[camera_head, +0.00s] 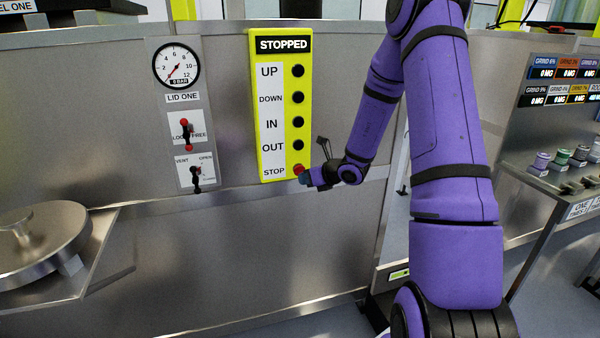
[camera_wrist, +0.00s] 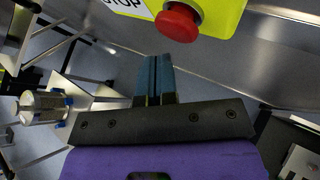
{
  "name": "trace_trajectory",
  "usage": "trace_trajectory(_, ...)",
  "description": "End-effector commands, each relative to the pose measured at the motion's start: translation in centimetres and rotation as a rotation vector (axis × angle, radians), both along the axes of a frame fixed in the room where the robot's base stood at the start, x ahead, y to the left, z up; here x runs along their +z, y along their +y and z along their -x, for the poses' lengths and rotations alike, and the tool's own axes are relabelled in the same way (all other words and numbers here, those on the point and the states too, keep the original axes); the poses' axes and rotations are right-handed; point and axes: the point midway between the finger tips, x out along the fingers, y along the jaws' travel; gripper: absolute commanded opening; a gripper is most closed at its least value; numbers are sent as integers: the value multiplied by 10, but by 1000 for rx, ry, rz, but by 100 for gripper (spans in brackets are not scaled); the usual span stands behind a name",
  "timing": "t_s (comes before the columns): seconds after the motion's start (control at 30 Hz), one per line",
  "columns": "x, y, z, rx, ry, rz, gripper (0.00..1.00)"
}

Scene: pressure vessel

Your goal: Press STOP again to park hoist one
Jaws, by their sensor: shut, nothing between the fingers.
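The yellow hoist control box (camera_head: 281,105) is fixed to the grey metal panel, with a display reading STOPPED (camera_head: 284,44) at its top. Black buttons stand beside UP, DOWN, IN and OUT. The red STOP button (camera_head: 299,170) is lowest, and its edge is partly covered by my gripper in the head view. My gripper (camera_head: 305,178) is shut and empty, its tips at the STOP button. In the wrist view the red button (camera_wrist: 179,22) shows just beyond my shut fingertips (camera_wrist: 156,58). I cannot tell whether the tips touch it.
A gauge (camera_head: 176,65) labelled LID ONE, a LOCK/FREE switch (camera_head: 186,131) and a VENT/OPEN switch (camera_head: 196,174) are left of the box. A round metal lid (camera_head: 40,240) is at left.

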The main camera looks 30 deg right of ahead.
Motion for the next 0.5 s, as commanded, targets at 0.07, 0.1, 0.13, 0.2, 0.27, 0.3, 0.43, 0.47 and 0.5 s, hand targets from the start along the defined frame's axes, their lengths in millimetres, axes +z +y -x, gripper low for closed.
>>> trace_trajectory(0.07,0,1,4,0,1,0,0)
trace_trajectory(0.1,0,2,7,0,1,0,0)
trace_trajectory(0.13,0,3,10,-1,1,1,0)
trace_trajectory(0.2,0,4,16,-1,1,0,0)
trace_trajectory(0.27,0,5,20,-1,0,1,0)
trace_trajectory(0.3,0,7,24,-1,0,0,0)
trace_trajectory(0.43,0,10,34,-2,2,-1,0)
trace_trajectory(0.47,0,11,37,-1,2,-1,0)
trace_trajectory(0.5,0,11,40,0,1,-1,0)
